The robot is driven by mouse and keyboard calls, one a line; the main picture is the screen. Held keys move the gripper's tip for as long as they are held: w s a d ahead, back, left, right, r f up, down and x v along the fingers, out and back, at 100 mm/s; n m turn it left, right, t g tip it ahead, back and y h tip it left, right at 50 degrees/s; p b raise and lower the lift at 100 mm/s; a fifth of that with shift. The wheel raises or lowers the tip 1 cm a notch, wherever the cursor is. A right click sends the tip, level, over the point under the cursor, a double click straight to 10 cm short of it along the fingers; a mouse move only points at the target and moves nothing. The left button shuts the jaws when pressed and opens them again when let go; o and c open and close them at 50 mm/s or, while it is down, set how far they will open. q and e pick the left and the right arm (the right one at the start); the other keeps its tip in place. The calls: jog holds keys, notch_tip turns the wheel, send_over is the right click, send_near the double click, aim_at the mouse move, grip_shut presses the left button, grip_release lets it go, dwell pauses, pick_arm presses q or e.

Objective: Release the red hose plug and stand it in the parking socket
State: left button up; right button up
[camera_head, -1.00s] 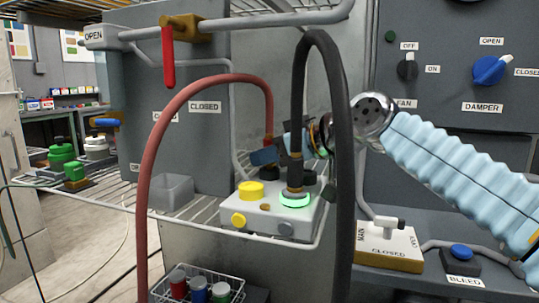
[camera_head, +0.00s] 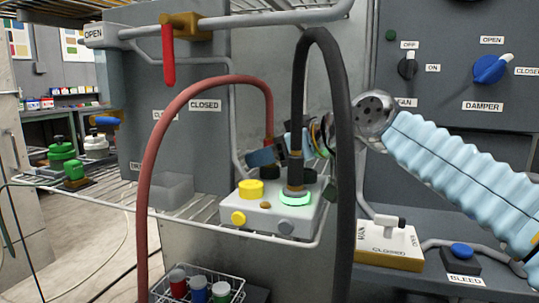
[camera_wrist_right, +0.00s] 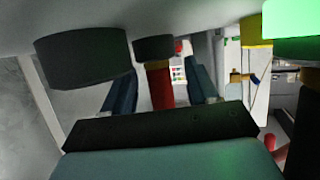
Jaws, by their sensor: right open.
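The red hose (camera_head: 205,88) arches over and down to its plug (camera_head: 268,151) at the back of the white socket block (camera_head: 262,214). My right gripper (camera_head: 274,153) comes in from the right behind the black hose (camera_head: 342,170). Its fingers are open around the plug area. In the right wrist view the red plug (camera_wrist_right: 161,86) shows between the two blue fingers, apart from both. The plug's lower end is hidden in the head view. I cannot tell which opening is the parking socket. My left gripper is out of view.
The black hose's plug stands in a green-lit ring (camera_head: 295,200) on the block. A yellow cap (camera_head: 251,188) sits beside it. The block rests on a wire shelf (camera_head: 110,199) with a translucent box (camera_head: 172,190). A red lever (camera_head: 168,58) hangs above; a basket of bottles (camera_head: 205,272) is below.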

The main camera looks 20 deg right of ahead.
jog(key=v, duration=1.3)
jog(key=shift+s+d+r, duration=0.15)
jog(key=shift+s, duration=0.15)
